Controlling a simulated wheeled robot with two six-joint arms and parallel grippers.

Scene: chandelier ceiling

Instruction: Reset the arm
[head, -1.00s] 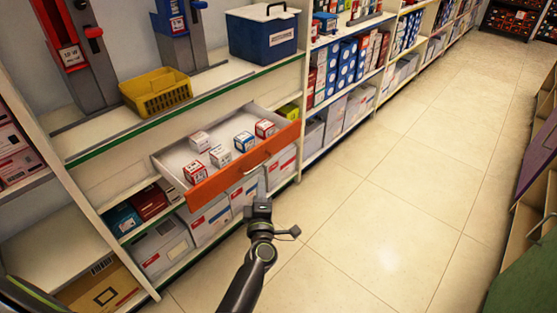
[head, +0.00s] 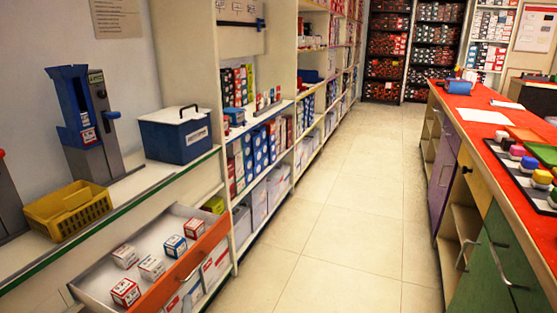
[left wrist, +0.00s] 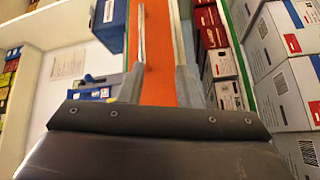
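My left gripper (left wrist: 160,80) shows in the left wrist view, with its dark body along the bottom and its two grey fingers apart. The orange drawer front (left wrist: 156,55) runs between and beyond the fingers; I cannot tell if they touch it. Nothing is visibly held. In the head view neither arm nor gripper is visible. My right gripper is in no view.
An orange-fronted drawer (head: 184,270) stands pulled out at lower left, with several small boxes inside. A yellow basket (head: 70,210) and a blue case (head: 175,137) sit on the shelf above. A red-topped counter (head: 470,120) stands right. The tiled aisle (head: 340,220) between is clear.

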